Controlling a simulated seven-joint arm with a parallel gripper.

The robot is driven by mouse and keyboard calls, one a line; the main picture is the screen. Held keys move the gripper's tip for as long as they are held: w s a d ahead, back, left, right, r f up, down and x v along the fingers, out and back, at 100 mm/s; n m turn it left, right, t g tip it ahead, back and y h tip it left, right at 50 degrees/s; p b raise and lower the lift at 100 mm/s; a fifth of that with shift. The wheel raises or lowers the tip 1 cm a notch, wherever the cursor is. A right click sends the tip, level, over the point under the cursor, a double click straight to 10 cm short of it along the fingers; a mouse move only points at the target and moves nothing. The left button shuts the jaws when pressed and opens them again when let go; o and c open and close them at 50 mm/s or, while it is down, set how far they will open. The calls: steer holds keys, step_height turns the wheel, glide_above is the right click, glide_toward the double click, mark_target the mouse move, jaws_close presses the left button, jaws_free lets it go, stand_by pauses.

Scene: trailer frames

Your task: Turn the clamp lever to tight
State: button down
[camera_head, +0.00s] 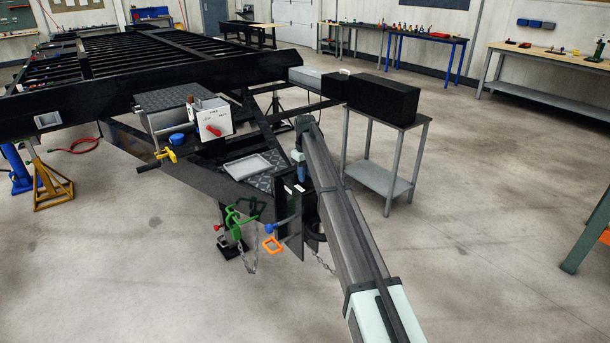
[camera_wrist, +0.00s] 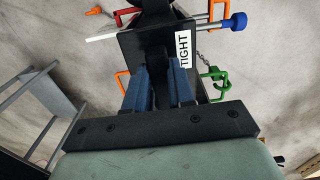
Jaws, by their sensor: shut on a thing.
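My gripper (camera_head: 301,173) is at the black coupler plate (camera_head: 288,215) at the front of the trailer frame. In the wrist view its two blue fingers (camera_wrist: 159,88) are closed on a dark part (camera_wrist: 155,62) between them, which I take to be the clamp lever. Most of that part is hidden by the fingers, so its exact angle cannot be told. A white label reading TIGHT (camera_wrist: 183,52) is on the black plate just right of the fingers. A white strip (camera_wrist: 102,38) shows at the plate's left side.
A blue-knobbed rod (camera_wrist: 238,21) sticks out right of the label. Green (camera_wrist: 217,86) and orange (camera_wrist: 122,82) hooked pieces lie close to the plate. A grey tray (camera_head: 247,166) and a white box with a red lever (camera_head: 213,131) are on the frame. A grey stand (camera_head: 378,178) is right of my arm.

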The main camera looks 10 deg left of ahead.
steer(key=c, duration=1)
jaws_free()
steer(key=shift+o, duration=0.2)
steer(key=shift+r, duration=0.1)
step_height(320, 180, up, 14)
steer(key=shift+f, duration=0.2)
